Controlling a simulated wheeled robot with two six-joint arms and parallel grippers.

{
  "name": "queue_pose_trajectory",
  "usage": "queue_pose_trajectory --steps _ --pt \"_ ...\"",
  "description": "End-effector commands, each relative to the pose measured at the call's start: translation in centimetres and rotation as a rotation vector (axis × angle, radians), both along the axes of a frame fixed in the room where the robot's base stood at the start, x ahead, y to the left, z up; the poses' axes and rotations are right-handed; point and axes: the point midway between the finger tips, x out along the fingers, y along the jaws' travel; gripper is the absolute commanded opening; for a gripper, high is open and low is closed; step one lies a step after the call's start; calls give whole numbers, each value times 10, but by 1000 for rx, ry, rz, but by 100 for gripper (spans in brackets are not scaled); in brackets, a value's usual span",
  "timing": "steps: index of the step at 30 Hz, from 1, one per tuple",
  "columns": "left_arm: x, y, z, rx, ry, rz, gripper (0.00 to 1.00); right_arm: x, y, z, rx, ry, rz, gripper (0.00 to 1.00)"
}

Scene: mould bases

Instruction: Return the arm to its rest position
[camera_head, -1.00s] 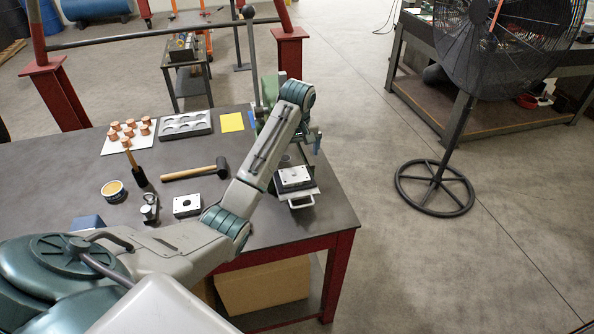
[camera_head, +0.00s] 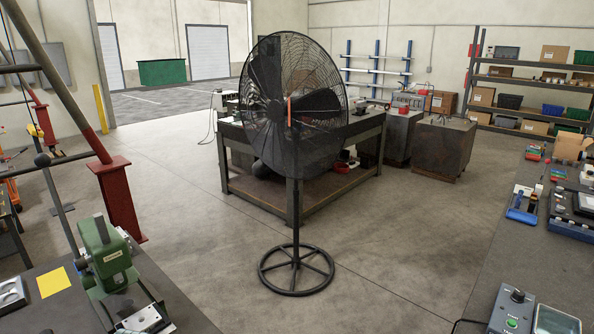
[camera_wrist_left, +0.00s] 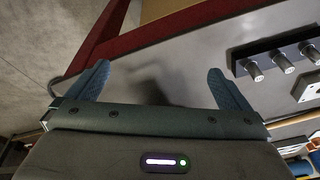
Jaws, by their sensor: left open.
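My left gripper (camera_wrist_left: 160,88) shows only in the left wrist view. Its two blue-grey fingers stand wide apart with nothing between them. Past them is a grey work surface (camera_wrist_left: 190,50) with a red frame edge (camera_wrist_left: 105,35). The arm does not show in the head view now. My right gripper is in neither current view. In the head view, a metal mould plate (camera_head: 140,318) lies at the bottom left, cut by the picture's edge, in front of a green machine (camera_head: 107,258).
A black pedestal fan (camera_head: 292,110) stands on open floor, before a workbench (camera_head: 340,150). A yellow sheet (camera_head: 53,282) lies left of the green machine. A bench with a control box (camera_head: 512,310) runs along the right. In the wrist view, several round posts (camera_wrist_left: 282,62) stand at the right.

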Motion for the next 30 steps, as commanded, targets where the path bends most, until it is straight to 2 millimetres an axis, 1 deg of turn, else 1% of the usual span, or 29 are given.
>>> queue_pose_trajectory --steps 1,5,6,9,12,18,23,28,29,30 --pt "-25 -9 -10 3 -2 -44 100 -1 -1 0 -1 1 1 36" --pt "-79 -28 -21 15 -18 -156 100 -1 -2 0 -2 2 1 36" --pt "-96 -33 -22 19 -23 -188 100 -1 -2 0 -2 2 1 36" --pt "-133 -45 -21 28 -38 -260 100 -1 -2 0 -2 1 1 36" --pt "-160 -52 -16 36 -50 -310 100 -1 -1 0 -1 1 0 36" --pt "-197 -61 -7 45 -66 -376 100 -1 4 0 4 1 -2 36" --pt "-220 -66 2 53 -77 -416 100 -1 8 -1 8 1 -3 36" --pt "-242 -70 13 61 -86 -453 100 0 8 -1 8 0 -3 36" --pt "-244 -71 12 61 -87 -458 100 0 8 -2 8 0 -3 36" --pt "-238 -69 -4 61 -82 -455 100 1 8 -6 8 -1 -2 36"
